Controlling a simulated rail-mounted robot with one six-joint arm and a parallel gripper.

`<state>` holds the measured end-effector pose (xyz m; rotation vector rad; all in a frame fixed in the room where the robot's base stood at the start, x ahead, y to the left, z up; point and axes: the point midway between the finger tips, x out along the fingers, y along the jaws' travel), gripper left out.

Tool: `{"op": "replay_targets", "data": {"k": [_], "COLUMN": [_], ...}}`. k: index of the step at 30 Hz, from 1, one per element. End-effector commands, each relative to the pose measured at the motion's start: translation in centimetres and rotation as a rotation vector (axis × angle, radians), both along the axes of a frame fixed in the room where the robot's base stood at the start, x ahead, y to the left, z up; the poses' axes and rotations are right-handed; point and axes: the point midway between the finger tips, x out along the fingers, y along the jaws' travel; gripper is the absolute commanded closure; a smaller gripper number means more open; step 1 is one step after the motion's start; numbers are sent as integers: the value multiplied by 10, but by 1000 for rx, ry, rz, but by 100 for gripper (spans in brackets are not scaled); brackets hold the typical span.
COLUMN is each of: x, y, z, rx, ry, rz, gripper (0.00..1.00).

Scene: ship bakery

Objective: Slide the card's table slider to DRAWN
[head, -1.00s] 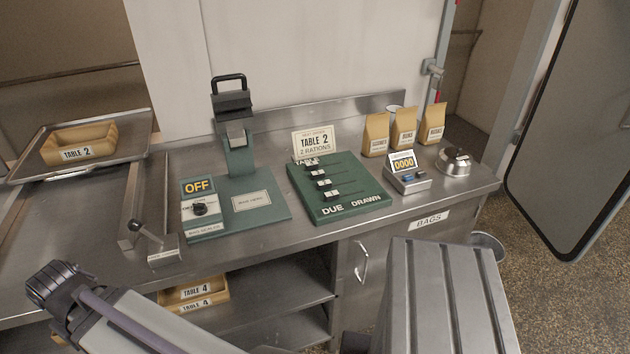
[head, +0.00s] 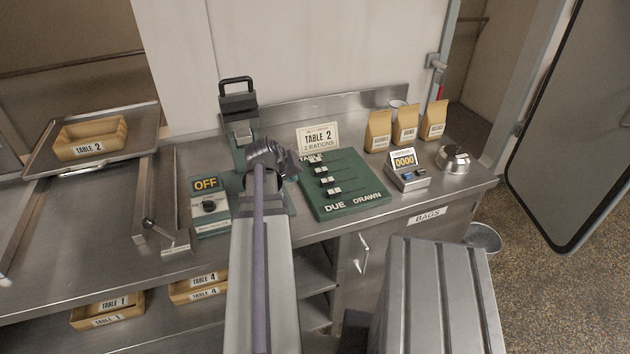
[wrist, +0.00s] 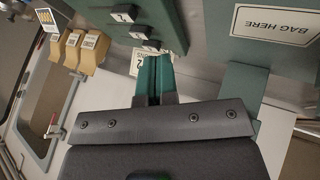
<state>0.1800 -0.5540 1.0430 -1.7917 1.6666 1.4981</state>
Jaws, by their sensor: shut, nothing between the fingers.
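The card (head: 319,136) reads "TABLE 2, 2 RATIONS" and stands behind the green slider board (head: 362,196). The board has several dark sliders with pale tags, all near the left, DUE side; DRAWN is lettered at the right. The row nearest the card is labelled TABLE, its numeral unclear, and its slider (head: 315,159) is at the left. My gripper (head: 292,160) is beside the board's back left corner, apparently above the counter. In the wrist view its teal fingers (wrist: 154,72) are together and empty, with the board (wrist: 172,14) and several slider tags beyond them.
A bag sealer (head: 208,213) reading OFF stands left of the board, partly behind my arm. A counter device (head: 407,177) reading 0000, several paper bags (head: 405,125) and a round metal timer (head: 453,158) stand to the right. A tray (head: 48,160) holds a TABLE 2 box.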

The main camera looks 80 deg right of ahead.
Motion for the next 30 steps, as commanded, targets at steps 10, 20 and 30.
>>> {"op": "replay_targets", "data": {"k": [10, 20, 30], "x": [-2, -16, -51], "y": [-10, -51, -77], "z": [-21, -81, -80], "rx": [3, 2, 3], "ry": [-1, -1, -1], "rz": [0, -1, 0], "gripper": [100, 100, 100]}}
